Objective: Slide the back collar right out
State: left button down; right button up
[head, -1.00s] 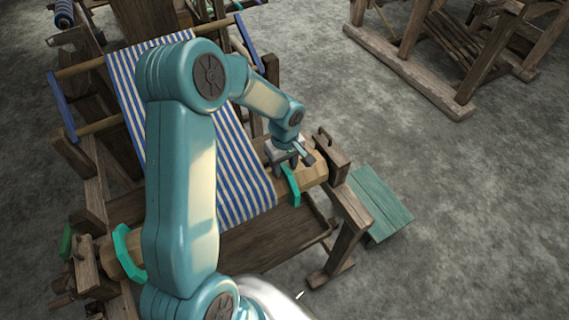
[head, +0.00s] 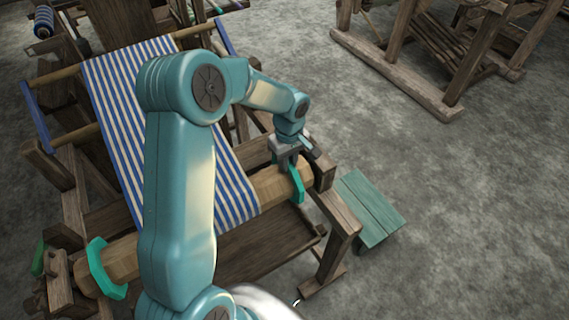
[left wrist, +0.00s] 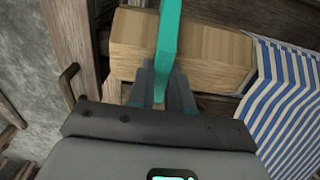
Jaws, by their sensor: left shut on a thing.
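A teal collar (head: 297,182) sits around the light wooden beam (head: 243,197), close to the beam's right end. My left gripper (head: 289,160) is shut on this collar from above. In the left wrist view the collar (left wrist: 169,38) stands between the fingers (left wrist: 160,88), with bare beam (left wrist: 214,58) on both sides of it. A second teal collar (head: 103,268) sits around the beam's left end, away from the gripper. The lower part of the held collar is hidden in the wrist view. My right gripper is not in view.
Blue and white striped cloth (head: 130,110) runs onto the beam left of the held collar. A wooden upright (head: 323,168) of the loom stands just beyond the beam's right end. A green bench (head: 368,210) stands to the right, with open floor past it.

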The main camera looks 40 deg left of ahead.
pick_arm(q)
jog(key=shift+w+r, duration=0.2)
jog(key=shift+w, duration=0.1)
jog(key=c, duration=1.4)
grip_release()
jog(key=o, duration=0.4)
jog(key=shift+w+f, duration=0.1)
jog(key=shift+f, duration=0.05)
jog(key=shift+c, duration=0.2)
jog(key=shift+s, duration=0.2)
jog(key=shift+r, duration=0.25)
notch_tip(320, 180, up, 16)
jog(key=shift+b, duration=0.3)
jog(key=shift+w+f, duration=0.1)
